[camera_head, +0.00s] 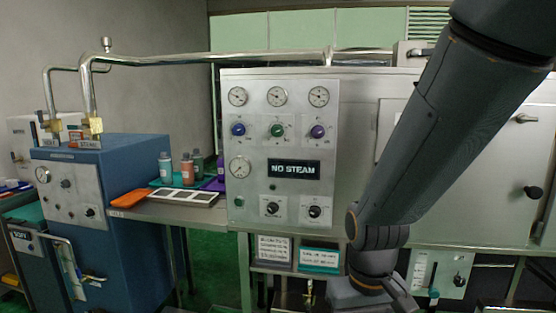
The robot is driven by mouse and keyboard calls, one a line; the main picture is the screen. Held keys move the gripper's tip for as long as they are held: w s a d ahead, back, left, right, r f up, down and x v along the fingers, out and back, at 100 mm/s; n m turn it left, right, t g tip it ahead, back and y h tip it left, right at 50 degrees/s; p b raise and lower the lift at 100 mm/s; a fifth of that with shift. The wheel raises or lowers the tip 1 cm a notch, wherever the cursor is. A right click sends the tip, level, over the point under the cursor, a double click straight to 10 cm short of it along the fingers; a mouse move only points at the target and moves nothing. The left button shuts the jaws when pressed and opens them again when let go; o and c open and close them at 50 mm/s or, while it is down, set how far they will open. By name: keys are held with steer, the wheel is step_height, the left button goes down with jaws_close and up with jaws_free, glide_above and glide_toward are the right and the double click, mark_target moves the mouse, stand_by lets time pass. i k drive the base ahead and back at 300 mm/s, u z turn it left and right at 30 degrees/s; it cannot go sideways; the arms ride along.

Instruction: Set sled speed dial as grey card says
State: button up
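A grey-white card (274,249) with small dark print hangs below the front panel, left of a teal and white card (319,259). The print is too small to read. Two black dials, a left one (272,209) and a right one (314,212), sit low on the steel control panel (292,225). Their labels are illegible, so I cannot tell which is the sled speed dial. My arm comes down from the upper right. My gripper (368,296) is at the bottom edge, right of the cards and apart from the dials; its fingers do not show.
The panel also has gauges, coloured knobs and a "NO STEAM" sign (294,169). A small panel with a slider and knob (437,274) sits lower right. A blue steam cabinet (135,200) and a shelf with bottles and an orange tray (136,198) stand left. My arm hides part of the machine.

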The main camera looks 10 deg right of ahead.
mark_target(314, 211)
steer(key=z, duration=2.45)
steer(key=k, duration=1.05)
steer(key=u, duration=1.4)
steer(key=i, duration=0.5)
steer(key=z, duration=0.05)
